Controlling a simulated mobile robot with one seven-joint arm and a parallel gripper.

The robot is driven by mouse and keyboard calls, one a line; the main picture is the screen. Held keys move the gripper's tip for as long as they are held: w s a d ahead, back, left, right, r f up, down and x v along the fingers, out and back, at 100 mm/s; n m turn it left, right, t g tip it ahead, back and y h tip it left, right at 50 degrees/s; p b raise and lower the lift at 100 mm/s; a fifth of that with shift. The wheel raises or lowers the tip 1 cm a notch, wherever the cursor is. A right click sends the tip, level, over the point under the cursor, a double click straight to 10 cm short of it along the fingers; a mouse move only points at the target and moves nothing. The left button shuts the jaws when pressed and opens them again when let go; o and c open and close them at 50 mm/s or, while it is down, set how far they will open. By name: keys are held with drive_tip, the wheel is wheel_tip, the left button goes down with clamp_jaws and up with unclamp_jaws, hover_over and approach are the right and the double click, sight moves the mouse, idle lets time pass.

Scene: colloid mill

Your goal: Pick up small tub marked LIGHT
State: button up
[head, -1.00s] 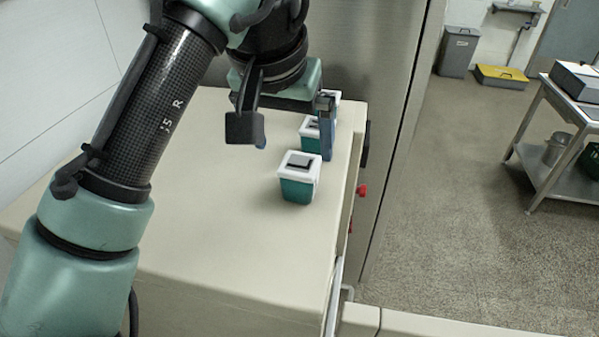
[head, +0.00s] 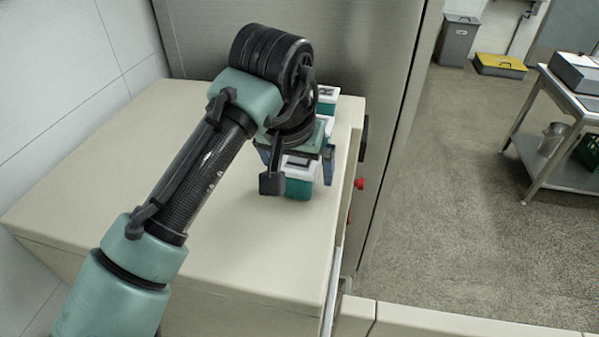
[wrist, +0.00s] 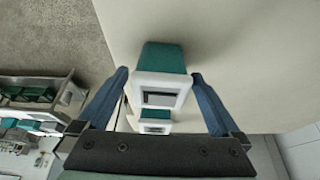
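A small green tub (head: 300,188) with a white lid stands upright on the beige cabinet top, nearest of a row. The wrist view shows this tub (wrist: 163,58) between my two blue fingers, with a dark, unreadable patch on its lid. My gripper (wrist: 160,80) is open, with a visible gap on each side of the tub. In the head view my gripper (head: 297,166) is over the tub and partly hides it. I cannot read which is marked LIGHT.
The cabinet top (head: 120,150) is clear to the left and in front. A steel panel (head: 380,60) rises behind. A red knob (head: 359,184) sticks out at the right side. A metal trolley (head: 565,130) stands on the floor at far right.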

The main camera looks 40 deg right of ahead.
drive_tip(key=c, duration=1.4)
drive_tip(key=shift+c, duration=0.2)
drive_tip(key=shift+r, duration=0.1)
